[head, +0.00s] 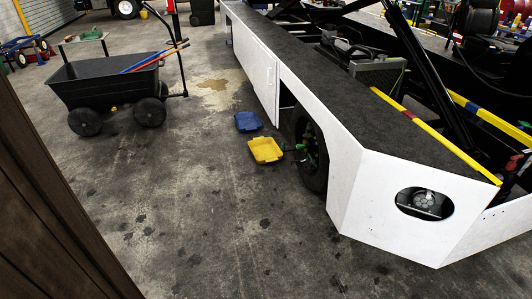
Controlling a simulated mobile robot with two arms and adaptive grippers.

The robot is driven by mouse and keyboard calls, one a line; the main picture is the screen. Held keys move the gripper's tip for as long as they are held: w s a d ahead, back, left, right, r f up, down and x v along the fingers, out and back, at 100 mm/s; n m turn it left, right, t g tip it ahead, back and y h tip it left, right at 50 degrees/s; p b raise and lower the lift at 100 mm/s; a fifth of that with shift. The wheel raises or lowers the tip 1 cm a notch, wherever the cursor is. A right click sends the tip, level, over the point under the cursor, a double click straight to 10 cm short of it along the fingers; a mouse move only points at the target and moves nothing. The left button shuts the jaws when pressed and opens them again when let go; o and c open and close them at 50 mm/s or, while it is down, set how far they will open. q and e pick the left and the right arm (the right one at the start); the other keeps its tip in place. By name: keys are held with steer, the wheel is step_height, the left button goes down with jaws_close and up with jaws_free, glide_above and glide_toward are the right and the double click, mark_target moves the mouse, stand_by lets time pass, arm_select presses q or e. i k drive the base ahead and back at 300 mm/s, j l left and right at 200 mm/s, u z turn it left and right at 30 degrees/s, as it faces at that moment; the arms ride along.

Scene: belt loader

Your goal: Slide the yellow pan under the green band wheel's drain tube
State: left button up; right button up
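A yellow pan (265,151) lies on the concrete floor just left of the belt loader. A dark wheel (312,155) sits in the wheel opening of the white side skirt, to the right of the pan. Small green marks show on the wheel, and a thin stub (297,148) sticks out toward the pan; it may be the drain tube, but it is too small to tell. The pan's right edge is close to this stub; I cannot tell whether it is under it. Neither of my grippers is in view.
A blue pan (247,121) lies just behind the yellow pan. The belt loader's white skirt (352,170) borders the right. A black cart (108,82) with long-handled tools stands at the back left. A brown panel (45,215) blocks the left foreground. The floor in front is clear.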

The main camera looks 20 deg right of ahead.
mark_target(265, 151)
steer(key=i, duration=2.05)
steer(key=i+z, duration=0.25)
steer(key=i, duration=0.3)
steer(key=i+j+z, duration=0.2)
steer(key=i, duration=0.4)
steer(key=i+j+z, duration=0.25)
steer(key=i, duration=0.3)
